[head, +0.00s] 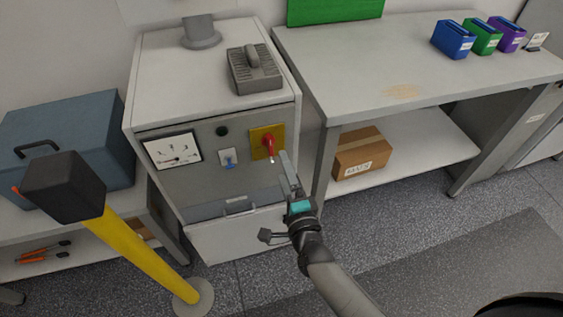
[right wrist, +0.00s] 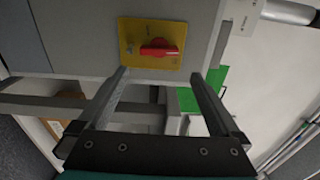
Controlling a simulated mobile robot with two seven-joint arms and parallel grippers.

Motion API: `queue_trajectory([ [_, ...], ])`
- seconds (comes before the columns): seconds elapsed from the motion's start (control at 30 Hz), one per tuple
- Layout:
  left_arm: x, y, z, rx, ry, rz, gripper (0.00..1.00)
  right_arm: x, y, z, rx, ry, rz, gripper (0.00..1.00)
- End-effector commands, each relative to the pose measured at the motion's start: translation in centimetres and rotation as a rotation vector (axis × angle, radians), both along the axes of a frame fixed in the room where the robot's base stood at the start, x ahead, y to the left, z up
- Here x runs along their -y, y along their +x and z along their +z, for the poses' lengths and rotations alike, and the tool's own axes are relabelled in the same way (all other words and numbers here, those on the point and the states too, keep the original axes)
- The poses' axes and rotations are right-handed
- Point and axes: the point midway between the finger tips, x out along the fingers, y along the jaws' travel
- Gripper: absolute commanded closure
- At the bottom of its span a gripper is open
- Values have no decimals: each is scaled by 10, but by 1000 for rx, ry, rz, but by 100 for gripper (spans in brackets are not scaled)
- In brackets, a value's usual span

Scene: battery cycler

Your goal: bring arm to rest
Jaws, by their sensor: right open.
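My right gripper (head: 283,168) is open and empty in front of the grey cycler cabinet (head: 213,185). Its fingers also show wide apart in the right wrist view (right wrist: 160,76). Just beyond the fingertips is a red rotary switch (head: 268,146) on a yellow plate (head: 257,134). In the right wrist view the red handle (right wrist: 158,50) lies ahead of the gap between the fingers, not gripped. Whether a fingertip touches the cabinet or plate I cannot tell. My right arm (head: 335,284) reaches in from the bottom. My left gripper is not in view.
A yellow post (head: 146,257) with a black top stands at the left. A workbench (head: 410,62) with a lower shelf, holding a cardboard box (head: 361,154), stands right of the cabinet. A blue case (head: 75,135) is at the left. The floor (head: 505,200) at the right is open.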

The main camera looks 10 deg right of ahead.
Motion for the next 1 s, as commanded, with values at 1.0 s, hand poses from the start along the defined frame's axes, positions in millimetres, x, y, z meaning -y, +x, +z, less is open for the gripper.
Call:
queue_trajectory([
  [1.0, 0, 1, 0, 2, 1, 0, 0, 49, -332, -341, -933, -1311, 1008, 0],
])
